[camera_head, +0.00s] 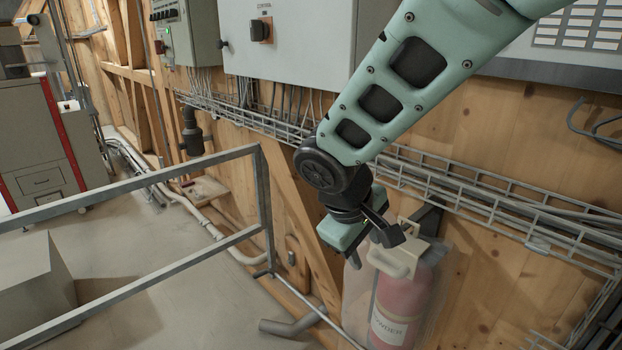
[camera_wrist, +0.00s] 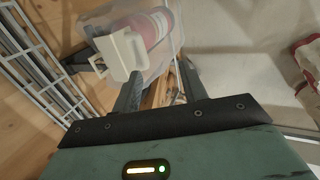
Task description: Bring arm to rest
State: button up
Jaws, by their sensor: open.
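My arm reaches down from the top right in the head view. My gripper (camera_head: 362,258) points downward at its end, in front of the wooden wall. In the wrist view my gripper (camera_wrist: 160,82) shows two dark fingers spread apart with nothing between them. A red fire extinguisher (camera_head: 400,300) with a cream top piece (camera_head: 398,258) is right beside and below my gripper. A clear cover seems to surround it. In the wrist view the cream piece (camera_wrist: 122,52) lies just beyond the left finger; I cannot tell whether they touch.
A grey metal railing (camera_head: 130,185) crosses the left. A wire cable tray (camera_head: 480,205) runs along the wall behind my arm. A grey control box (camera_head: 290,50) hangs above. A cream cabinet (camera_head: 40,150) stands far left. Open floor (camera_head: 150,260) shows beyond the railing.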

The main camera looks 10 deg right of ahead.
jog(key=s+f+g+y+b, duration=0.1)
jog(key=s+f+y+b, duration=0.1)
jog(key=s, duration=0.8)
jog(key=s+f+g+y+b, duration=0.1)
jog(key=s+f+b, duration=0.3)
jog(key=s, duration=0.6)
jog(key=shift+f+g+y, duration=0.15)
jog(key=shift+g+y, duration=0.15)
jog(key=shift+y, duration=0.5)
jog(key=shift+a, duration=0.1)
dwell(2.3)
